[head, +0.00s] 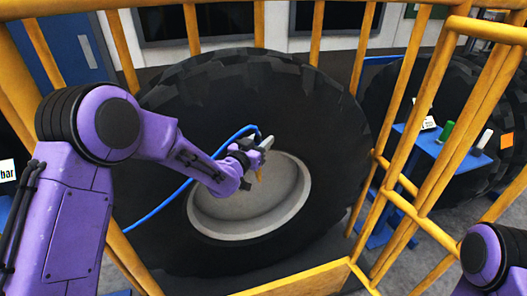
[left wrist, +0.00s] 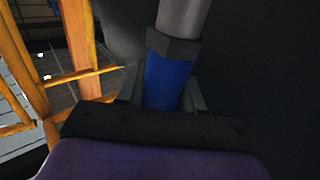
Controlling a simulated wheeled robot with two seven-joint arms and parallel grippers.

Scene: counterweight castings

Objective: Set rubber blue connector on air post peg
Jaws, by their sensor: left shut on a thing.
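My left gripper (head: 257,149) is in front of the big tyre, near the upper edge of its pale wheel rim. It is shut on the blue connector, whose blue sleeve (left wrist: 168,82) sits between the fingers in the left wrist view. A grey hex collar and a grey cylinder extend beyond the sleeve. In the head view the connector's grey end (head: 266,142) points up and right. A blue hose (head: 163,206) runs from lower left and loops to the gripper. I cannot make out the air post peg. My right gripper is out of frame; part of my right arm shows at lower right.
The tyre (head: 330,130) and its pale rim (head: 297,215) fill the middle. Yellow rails (head: 406,150) surround it. A blue stand (head: 432,150) at right, beyond rails, carries a white card, a green item and a white item. A small orange piece (head: 259,176) shows just below the gripper.

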